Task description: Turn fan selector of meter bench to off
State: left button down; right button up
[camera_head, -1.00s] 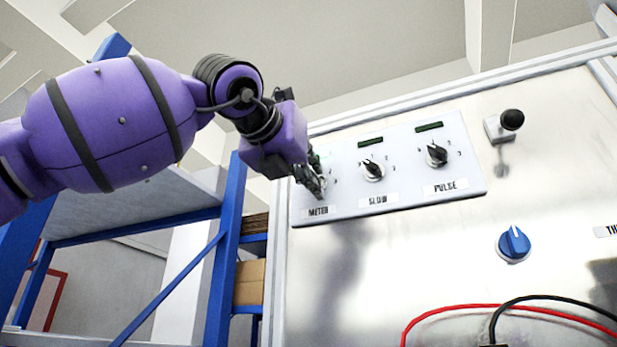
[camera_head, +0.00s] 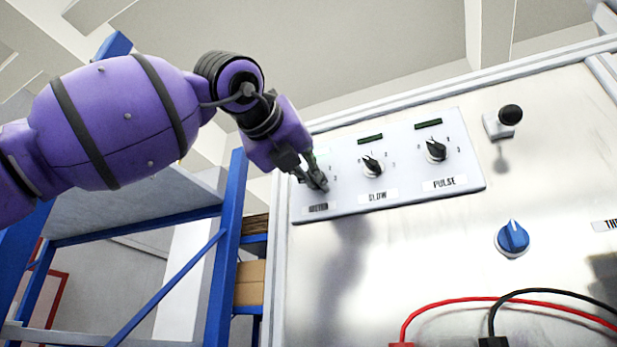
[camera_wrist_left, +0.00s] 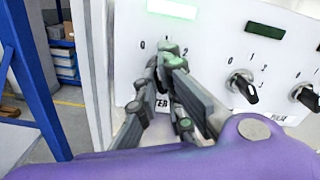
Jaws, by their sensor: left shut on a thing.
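The white selector panel (camera_head: 405,195) on the metal bench front carries three black rotary knobs, labelled METER, SLOW and PULSE. My left gripper (camera_head: 319,184) is at the leftmost knob, above the METER label (camera_head: 318,207). In the left wrist view the gripper fingers (camera_wrist_left: 170,56) are shut around that knob, which they almost fully hide, so its pointer cannot be read. The display (camera_wrist_left: 172,8) above it glows green. The SLOW knob (camera_head: 373,166) and PULSE knob (camera_head: 436,152) are free. No label reading "fan" shows. My right gripper is out of view.
A blue knob (camera_head: 513,239) and a black-tipped lever (camera_head: 508,116) sit to the right of the panel. Red (camera_head: 440,302) and black (camera_head: 535,293) cables cross the lower right. A blue shelf rack (camera_head: 228,235) stands left of the bench.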

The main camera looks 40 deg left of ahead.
pick_arm(q)
jog(key=shift+n, duration=0.9)
jog(key=shift+d+n, duration=0.1)
jog(key=shift+n, duration=0.9)
jog(key=c, duration=1.8)
grip_release()
jog(key=shift+w+d+b, duration=0.1)
jog(key=shift+b, duration=0.2)
jog(key=v, duration=1.2)
